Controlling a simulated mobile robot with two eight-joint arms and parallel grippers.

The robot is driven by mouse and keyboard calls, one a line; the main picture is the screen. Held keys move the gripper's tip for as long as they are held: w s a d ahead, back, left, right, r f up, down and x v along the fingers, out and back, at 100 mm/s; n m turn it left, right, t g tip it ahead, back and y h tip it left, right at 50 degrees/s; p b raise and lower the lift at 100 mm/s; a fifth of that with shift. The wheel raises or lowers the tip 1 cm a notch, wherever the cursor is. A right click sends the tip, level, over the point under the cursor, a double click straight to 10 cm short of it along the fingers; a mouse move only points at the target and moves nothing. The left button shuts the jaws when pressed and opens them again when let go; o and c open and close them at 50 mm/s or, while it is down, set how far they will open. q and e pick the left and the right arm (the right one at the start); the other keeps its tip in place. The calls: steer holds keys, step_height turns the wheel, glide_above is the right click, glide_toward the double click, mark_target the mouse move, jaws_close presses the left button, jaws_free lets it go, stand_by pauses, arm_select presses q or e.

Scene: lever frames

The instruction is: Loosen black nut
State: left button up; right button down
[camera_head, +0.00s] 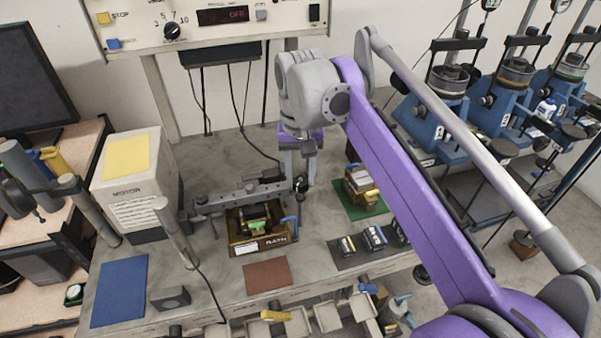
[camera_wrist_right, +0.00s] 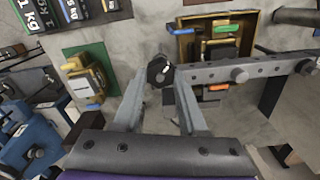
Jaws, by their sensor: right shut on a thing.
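The black nut (camera_wrist_right: 159,70) sits at the end of a grey lever bar (camera_wrist_right: 225,70) with several holes. My right gripper (camera_wrist_right: 160,76) has one finger on each side of the nut and is shut on it. In the head view my right gripper (camera_head: 301,180) points down at the right end of the lever bar (camera_head: 240,193), and its fingers largely hide the nut. My left gripper is not in view.
A brass-coloured tray (camera_head: 275,246) with small parts stands just in front of the bar. A green mat (camera_head: 362,211) with a brass block lies to the right. A white box (camera_head: 135,185) and a blue mat (camera_head: 119,290) are at the left.

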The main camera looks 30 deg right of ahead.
steer(key=n+p, duration=0.1)
steer(key=n, duration=0.2)
steer(key=shift+r+p, duration=0.15)
steer(key=shift+p, duration=0.15)
steer(key=n+p, duration=0.1)
steer(key=n, duration=0.4)
steer(key=shift+a, duration=0.1)
steer(key=n+p, duration=0.1)
steer(key=n, duration=0.3)
steer(key=shift+a+n, duration=0.1)
steer(key=shift+n, duration=0.2)
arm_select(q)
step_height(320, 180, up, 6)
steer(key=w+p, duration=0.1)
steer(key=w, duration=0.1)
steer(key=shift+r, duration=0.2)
arm_select(e)
steer(key=n, duration=0.4)
steer(key=shift+n, duration=0.6)
steer(key=shift+c, duration=2.3)
jaws_free()
